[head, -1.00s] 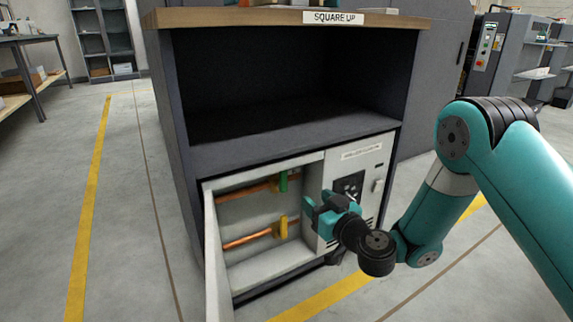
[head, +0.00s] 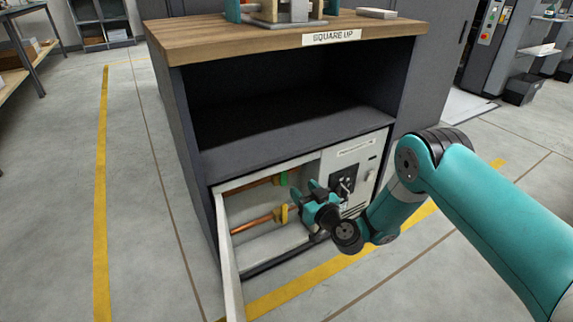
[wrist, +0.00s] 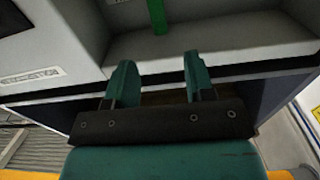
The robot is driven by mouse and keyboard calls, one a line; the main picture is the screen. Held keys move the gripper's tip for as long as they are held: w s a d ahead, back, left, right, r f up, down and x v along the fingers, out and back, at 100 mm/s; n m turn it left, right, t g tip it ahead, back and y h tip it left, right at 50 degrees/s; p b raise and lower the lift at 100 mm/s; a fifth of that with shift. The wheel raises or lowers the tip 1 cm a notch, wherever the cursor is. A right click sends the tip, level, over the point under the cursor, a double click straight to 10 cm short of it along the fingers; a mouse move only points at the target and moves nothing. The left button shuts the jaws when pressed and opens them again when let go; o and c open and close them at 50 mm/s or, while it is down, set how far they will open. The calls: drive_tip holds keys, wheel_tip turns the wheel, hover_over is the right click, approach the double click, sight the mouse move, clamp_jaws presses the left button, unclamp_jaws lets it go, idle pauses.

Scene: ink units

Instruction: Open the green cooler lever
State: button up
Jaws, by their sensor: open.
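The green lever (head: 284,179) sits on the upper copper pipe inside the open lower compartment of the cabinet. It stands about upright, across the pipe. A green bar, which looks like this lever, shows at the top of the wrist view (wrist: 157,16). The yellow lever (head: 281,214) is on the lower copper pipe (head: 252,224). My gripper (head: 304,199) is to the right of both levers, in front of the compartment's right side. Its two fingers are apart and empty in the wrist view (wrist: 157,68), with the green bar ahead of the gap, not between them.
The open compartment door (head: 232,277) hangs out at the left. A pale panel (head: 358,165) with a dark inset is right of the compartment. A dark empty shelf (head: 290,105) and a wooden top (head: 250,37) are above. Floor to the left is clear.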

sight(283, 174)
drive_tip(key=b+x, duration=0.2)
drive_tip(key=x, duration=0.8)
drive_tip(key=shift+w, duration=0.15)
clamp_jaws()
